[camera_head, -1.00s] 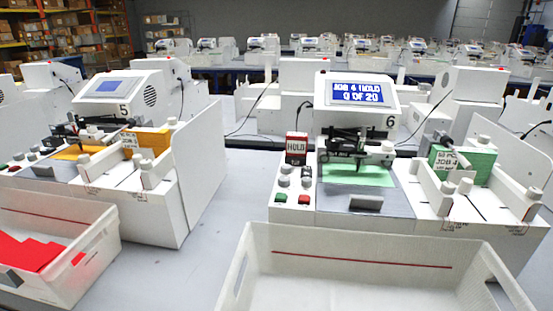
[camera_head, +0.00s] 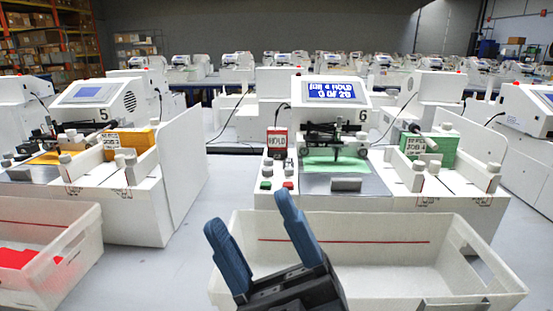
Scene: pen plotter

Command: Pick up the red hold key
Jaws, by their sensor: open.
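The red hold key (camera_head: 277,142) stands upright at the left of machine 6 (camera_head: 342,92), behind its knobs and buttons. It has a white label reading HOLD. The machine's screen (camera_head: 337,91) reads "JOB 4 HOLD 0 OF 20". My gripper (camera_head: 248,223) is at the bottom centre, with two blue fingers spread apart and nothing between them. It is in front of the white tray (camera_head: 450,262), nearer to me than the key and well apart from it.
The white tray, with a red line inside, lies in front of machine 6. Machine 5 (camera_head: 100,93) stands to the left, with a tray (camera_head: 85,230) holding red sheets. A green card stack (camera_head: 428,145) sits right of machine 6. Bare table shows between the machines.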

